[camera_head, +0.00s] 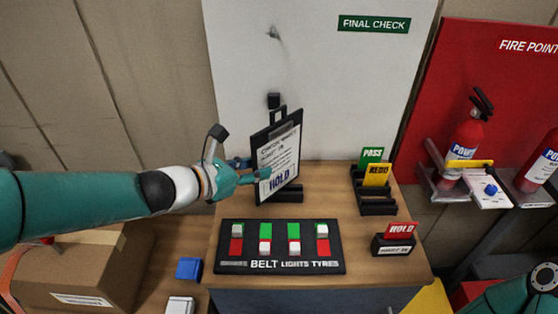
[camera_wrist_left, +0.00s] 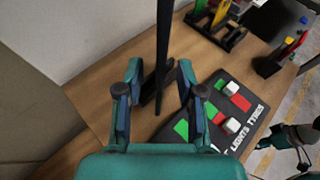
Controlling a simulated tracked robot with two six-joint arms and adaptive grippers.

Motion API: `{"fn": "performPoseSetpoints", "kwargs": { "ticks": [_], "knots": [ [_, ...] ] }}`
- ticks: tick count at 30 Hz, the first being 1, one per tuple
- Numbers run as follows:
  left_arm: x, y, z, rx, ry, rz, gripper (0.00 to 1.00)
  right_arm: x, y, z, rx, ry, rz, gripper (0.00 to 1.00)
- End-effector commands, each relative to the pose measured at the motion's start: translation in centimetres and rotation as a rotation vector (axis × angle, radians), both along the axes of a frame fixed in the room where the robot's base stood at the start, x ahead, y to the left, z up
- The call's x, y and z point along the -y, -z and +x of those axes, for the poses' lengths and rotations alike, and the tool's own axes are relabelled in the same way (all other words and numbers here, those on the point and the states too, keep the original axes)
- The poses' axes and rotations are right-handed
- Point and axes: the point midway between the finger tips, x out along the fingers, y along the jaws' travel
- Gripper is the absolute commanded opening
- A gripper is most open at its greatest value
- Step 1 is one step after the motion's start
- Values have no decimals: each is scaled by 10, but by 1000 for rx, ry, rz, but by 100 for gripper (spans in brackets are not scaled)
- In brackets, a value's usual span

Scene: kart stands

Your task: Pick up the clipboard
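The clipboard (camera_head: 281,158) is a black board with a white sheet that reads HOLD near its bottom. It stands nearly upright in a black stand (camera_head: 288,195) on the wooden desk. In the left wrist view the clipboard (camera_wrist_left: 164,40) shows edge-on as a dark strip. My left gripper (camera_head: 248,171) is at the clipboard's left edge. In the left wrist view my left gripper (camera_wrist_left: 161,80) is open, with one finger on each side of the board and gaps visible. My right arm shows at the lower right; its fingers are too unclear to read.
A black switch panel (camera_head: 280,265) lies in front of the clipboard on the desk (camera_head: 335,205). A card rack (camera_head: 378,205) and a red HOLD card (camera_head: 400,230) stand to the right. A cardboard box (camera_head: 75,270) is at the lower left. A white board (camera_head: 310,80) rises behind.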

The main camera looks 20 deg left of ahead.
Motion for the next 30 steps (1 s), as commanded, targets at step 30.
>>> {"fn": "performPoseSetpoints", "kwargs": {
  "ticks": [30],
  "knots": [
    [24,30,46,0,-2,1,11,0,4,0,0,0,0,35]
  ]
}}
